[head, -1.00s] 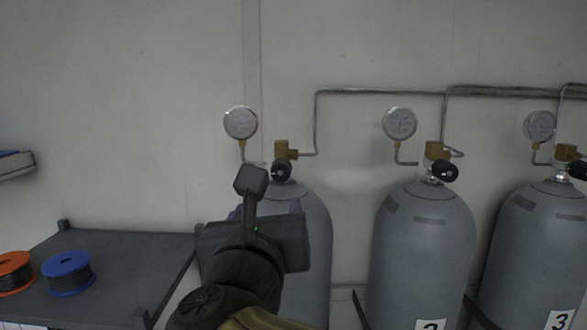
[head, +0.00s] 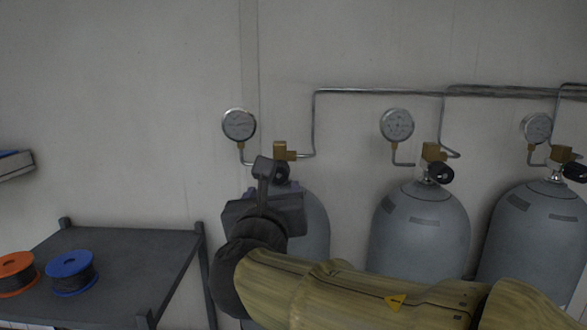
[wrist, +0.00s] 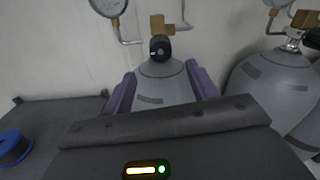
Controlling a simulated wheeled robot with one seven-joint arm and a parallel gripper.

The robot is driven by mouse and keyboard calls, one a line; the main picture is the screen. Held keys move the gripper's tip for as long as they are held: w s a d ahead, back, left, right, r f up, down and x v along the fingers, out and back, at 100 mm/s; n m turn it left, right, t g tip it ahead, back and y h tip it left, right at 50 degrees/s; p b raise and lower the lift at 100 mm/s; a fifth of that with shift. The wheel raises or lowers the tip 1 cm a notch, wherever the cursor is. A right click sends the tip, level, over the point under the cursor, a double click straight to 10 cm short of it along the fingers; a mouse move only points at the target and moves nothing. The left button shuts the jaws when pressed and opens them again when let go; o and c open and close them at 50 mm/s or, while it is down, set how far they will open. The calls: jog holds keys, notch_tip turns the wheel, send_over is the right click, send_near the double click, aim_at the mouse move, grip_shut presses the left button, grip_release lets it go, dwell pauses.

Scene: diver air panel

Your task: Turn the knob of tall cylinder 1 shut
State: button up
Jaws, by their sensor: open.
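The leftmost tall grey cylinder (head: 316,232) stands against the wall, partly hidden behind my arm; its number is hidden. Its black knob (wrist: 160,47) shows in the wrist view, below a brass valve (wrist: 157,24). In the head view the brass valve (head: 281,151) shows and my gripper hides most of the knob. My gripper (wrist: 161,85) is open and empty. Its two purple fingers stand apart, pointing toward the cylinder's top, with the knob beyond and between them in the picture. I see no contact with the knob.
Two more grey cylinders stand to the right, the middle one (head: 420,235) and the far right one (head: 535,235). Gauges (head: 239,125) and metal pipes (head: 380,91) run along the wall. A dark table (head: 120,265) at left holds orange (head: 15,272) and blue (head: 71,272) spools.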

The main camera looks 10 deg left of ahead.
aim_at(278, 177)
jog(key=w+p, duration=0.1)
jog(key=w, duration=0.1)
jog(key=w+a+p, duration=0.1)
jog(key=w, duration=0.2)
jog(key=w+p, duration=0.1)
jog(key=w, duration=0.2)
jog(key=shift+w+a, duration=0.15)
jog(key=shift+a, duration=0.2)
jog(key=c, duration=1)
